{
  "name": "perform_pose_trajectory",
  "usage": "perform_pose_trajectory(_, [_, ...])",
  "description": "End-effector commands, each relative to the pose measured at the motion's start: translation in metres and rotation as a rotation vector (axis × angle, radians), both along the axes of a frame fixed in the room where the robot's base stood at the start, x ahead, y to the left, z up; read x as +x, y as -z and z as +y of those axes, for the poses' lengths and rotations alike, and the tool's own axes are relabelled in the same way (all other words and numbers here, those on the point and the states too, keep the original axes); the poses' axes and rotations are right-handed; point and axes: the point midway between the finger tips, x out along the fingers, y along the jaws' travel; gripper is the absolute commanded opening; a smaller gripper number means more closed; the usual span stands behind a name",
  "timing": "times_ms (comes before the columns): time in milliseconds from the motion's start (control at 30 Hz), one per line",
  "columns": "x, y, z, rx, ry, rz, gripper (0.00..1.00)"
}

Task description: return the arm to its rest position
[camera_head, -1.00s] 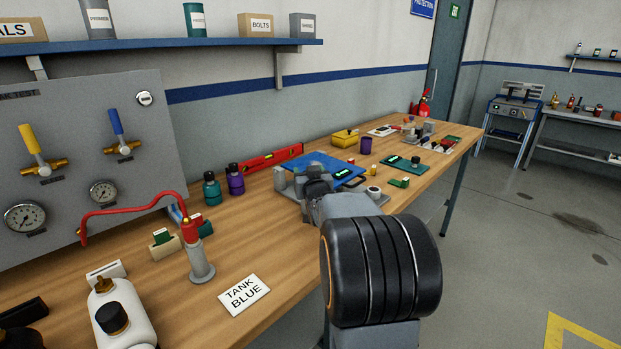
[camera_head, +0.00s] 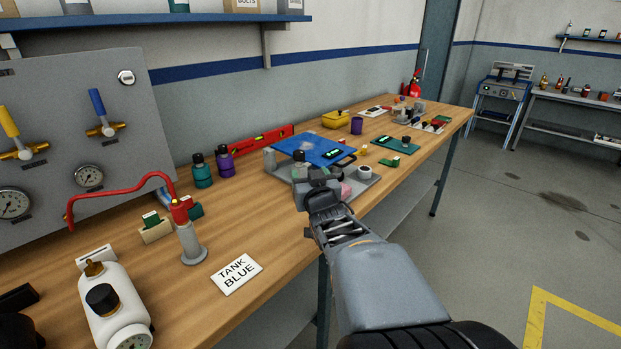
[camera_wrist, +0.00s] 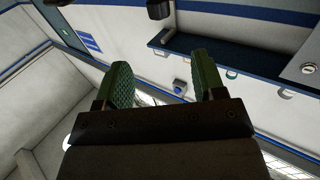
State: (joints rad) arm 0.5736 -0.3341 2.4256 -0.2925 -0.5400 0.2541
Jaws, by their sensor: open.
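My gripper (camera_wrist: 162,88) shows in the wrist view with its two green-padded fingers apart and nothing between them. The wrist view looks toward the walls and a shelf, with the picture tilted. In the head view my arm rises from the bottom right and extends over the front edge of the wooden bench (camera_head: 285,228). Its wrist end is in front of a grey tray (camera_head: 366,183) with a blue board over it. The fingers themselves cannot be made out in the head view.
Teal (camera_head: 202,172) and purple (camera_head: 225,163) bottles stand behind. The floor (camera_head: 500,240) at right is clear.

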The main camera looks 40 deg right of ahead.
Motion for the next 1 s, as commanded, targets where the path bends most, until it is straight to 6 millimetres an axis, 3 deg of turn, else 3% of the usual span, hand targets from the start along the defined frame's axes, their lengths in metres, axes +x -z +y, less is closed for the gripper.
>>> perform_pose_trajectory(667, [0.0,-0.001,0.005,0.009,-0.004,0.025,0.63])
perform_pose_trajectory(833, [0.002,-0.001,0.037,0.08,-0.032,0.208,0.63])
perform_pose_trajectory(1000, [-0.016,0.009,0.095,0.173,-0.11,0.534,0.63])
